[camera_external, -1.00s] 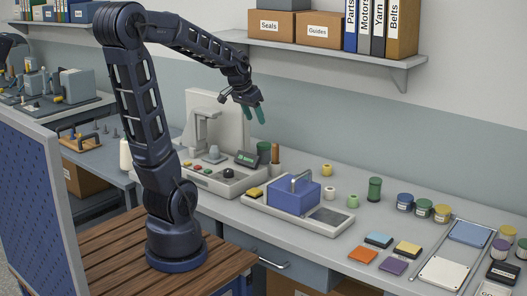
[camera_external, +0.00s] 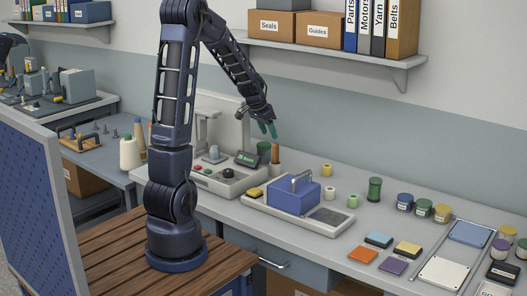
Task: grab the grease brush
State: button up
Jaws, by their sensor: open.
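My gripper (camera_external: 267,129) has teal fingertips that are apart, with nothing between them. It points down above the bench, just over an upright brown, handle-like thing (camera_external: 275,153). No other thing in view is clearly a brush.
A dark green container (camera_external: 264,147) and a grey machine (camera_external: 230,178) with buttons stand close by. A blue block with a handle (camera_external: 292,197) sits on a pale tray (camera_external: 335,232). Spools and jars stand to the right. A shelf (camera_external: 340,50) hangs above.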

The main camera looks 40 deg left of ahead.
aim_at(274, 145)
jog(key=shift+x, duration=5.1)
jog(key=shift+a, duration=0.15)
jog(key=c, duration=1.1)
